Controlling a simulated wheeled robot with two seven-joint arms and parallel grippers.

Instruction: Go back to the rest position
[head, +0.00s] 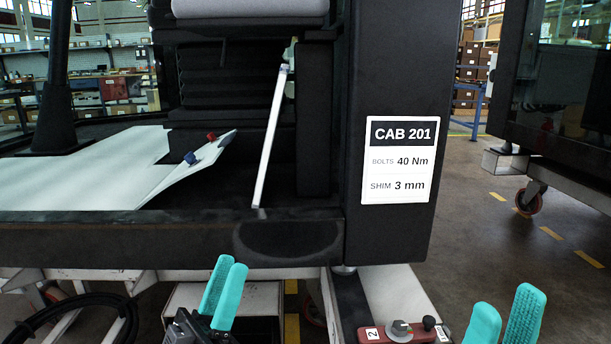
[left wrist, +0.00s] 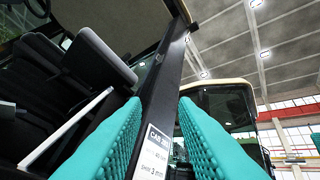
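My left gripper (head: 231,268) has teal fingers and stands low in front of the cab's dark sill in the head view. In the left wrist view its fingers (left wrist: 161,104) are apart, with nothing between them but the cab behind. My right gripper (head: 507,302), also teal, is at the lower right of the head view. Its fingers are apart and I see nothing held, though its base is cut off by the frame. Neither gripper appears to touch the cab.
The cab's dark pillar (head: 395,70) carries a CAB 201 label (head: 399,160). A white panel (head: 90,168) with a red and a blue part lies on the cab floor. A thin pale bar (head: 271,135) leans inside. A red box (head: 403,331) sits low between my grippers. Open floor lies right.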

